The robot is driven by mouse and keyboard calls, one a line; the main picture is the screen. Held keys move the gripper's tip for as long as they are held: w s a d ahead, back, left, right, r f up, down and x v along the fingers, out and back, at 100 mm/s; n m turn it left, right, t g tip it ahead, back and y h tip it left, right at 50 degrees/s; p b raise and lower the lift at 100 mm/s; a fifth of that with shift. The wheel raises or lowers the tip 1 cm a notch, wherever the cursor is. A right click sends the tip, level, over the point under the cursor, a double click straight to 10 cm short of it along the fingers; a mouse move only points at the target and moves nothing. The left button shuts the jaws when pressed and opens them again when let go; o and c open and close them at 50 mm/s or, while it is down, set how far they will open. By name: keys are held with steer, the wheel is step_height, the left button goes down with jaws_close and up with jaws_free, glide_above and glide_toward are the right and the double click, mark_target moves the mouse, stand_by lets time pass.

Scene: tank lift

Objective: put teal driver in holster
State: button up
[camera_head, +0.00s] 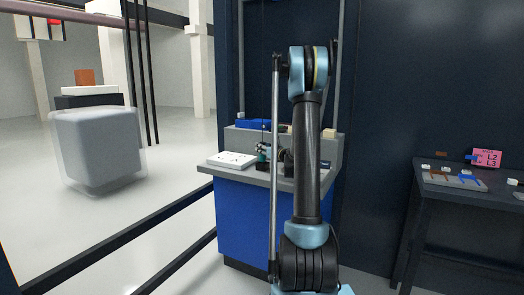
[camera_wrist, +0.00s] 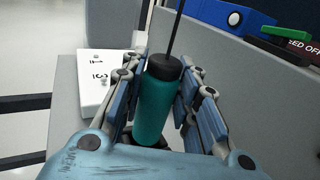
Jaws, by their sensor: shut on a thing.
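The teal driver (camera_wrist: 155,108) has a teal handle, a black collar and a thin black shaft that points up in the wrist view. My gripper (camera_wrist: 160,82) is shut on the handle, with a finger on each side. In the head view the gripper (camera_head: 264,152) is small, over the blue bench, and partly hidden by my arm. A dark shape shows under the lower end of the handle in the wrist view, but I cannot tell what it is. I cannot make out the holster for certain in either view.
A white board (camera_wrist: 94,82) with black marks lies left of the driver on the grey bench top (camera_head: 212,169). A blue box (camera_wrist: 215,12) and a green-topped thing (camera_wrist: 286,34) sit on the raised grey ledge behind. A dark side table (camera_head: 430,184) stands at the right.

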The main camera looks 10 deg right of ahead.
steer(key=o, duration=1)
steer(key=shift+o, duration=0.2)
steer(key=v, duration=1.2)
steer(key=s+a+f+n+g+h, duration=0.15)
steer(key=s+a+n+g, duration=0.25)
steer(key=s+a+n, duration=0.45)
steer(key=s+a+f+n+g+y, duration=0.1)
steer(key=s+a+f+n+g, duration=0.3)
steer(key=s+n, duration=0.7)
steer(key=s+d+f+n+g+h, duration=0.2)
steer(key=s+f+n, duration=0.1)
steer(key=s, duration=0.5)
steer(key=s+d+f+n+g+h, duration=0.2)
steer(key=s+n+h, duration=0.1)
steer(key=s, duration=0.6)
steer(key=s+d+f+n+g+h, duration=0.1)
steer(key=s+d+f+n+h, duration=0.1)
steer(key=s+n, duration=0.3)
steer(key=s+d+f, duration=0.1)
steer(key=s, duration=0.3)
steer(key=shift+s+f+g+h, duration=0.2)
steer(key=shift+f+g+h, duration=0.15)
steer(key=shift+g, duration=0.05)
